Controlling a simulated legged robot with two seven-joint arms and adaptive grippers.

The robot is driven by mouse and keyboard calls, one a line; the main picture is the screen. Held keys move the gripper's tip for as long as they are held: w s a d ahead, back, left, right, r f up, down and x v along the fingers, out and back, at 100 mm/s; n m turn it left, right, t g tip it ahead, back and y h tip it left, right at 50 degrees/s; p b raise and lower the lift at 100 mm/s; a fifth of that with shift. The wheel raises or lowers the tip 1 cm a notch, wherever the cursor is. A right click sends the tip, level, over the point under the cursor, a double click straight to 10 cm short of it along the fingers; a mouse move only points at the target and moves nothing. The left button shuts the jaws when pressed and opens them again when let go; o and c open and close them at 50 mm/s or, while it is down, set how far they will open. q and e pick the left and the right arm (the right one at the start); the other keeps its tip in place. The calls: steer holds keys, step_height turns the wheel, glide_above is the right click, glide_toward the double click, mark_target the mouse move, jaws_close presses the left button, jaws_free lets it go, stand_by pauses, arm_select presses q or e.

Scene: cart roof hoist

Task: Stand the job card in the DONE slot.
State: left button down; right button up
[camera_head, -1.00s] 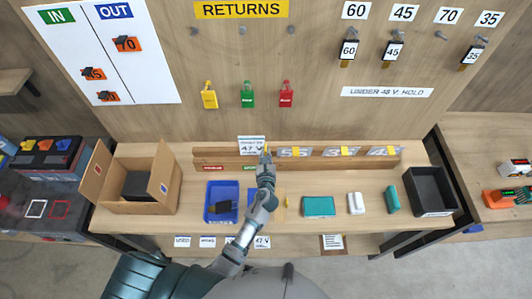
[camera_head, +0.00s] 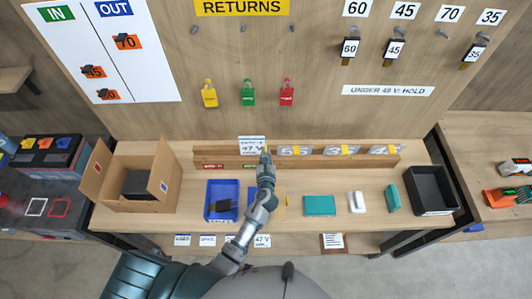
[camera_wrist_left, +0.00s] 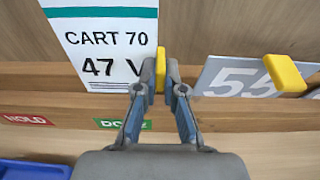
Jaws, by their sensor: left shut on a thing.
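The job card (camera_head: 252,145) is white with a green stripe and reads CART 70, 47 V in the left wrist view (camera_wrist_left: 105,45). My left gripper (camera_head: 266,153) is shut on the card's yellow tab (camera_wrist_left: 160,72), at the card's right edge. The card is upright, slightly tilted in the wrist view, at the wooden rail (camera_head: 225,152) above the green DONE label (camera_wrist_left: 122,124). Its lower edge is near the level of the neighbouring grey card's foot; I cannot tell whether it rests in the slot. My right gripper is not in view.
Grey cards with yellow tabs (camera_head: 296,151) stand along the rail to the right. A red HOLD label (camera_wrist_left: 27,120) is left of DONE. On the bench are a cardboard box (camera_head: 163,186), a blue tray (camera_head: 209,213), a teal box (camera_head: 319,205) and a black bin (camera_head: 432,211).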

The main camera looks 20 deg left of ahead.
arm_select(q)
steer(key=shift+f+b, duration=0.55)
steer(key=shift+f, duration=0.45)
steer(key=c, duration=0.7)
jaws_free()
steer(key=v, duration=0.2)
steer(key=p+v, duration=0.1)
steer(key=v, duration=0.1)
steer(key=f+v, duration=0.1)
steer(key=v, duration=0.2)
steer(key=shift+p, duration=0.3)
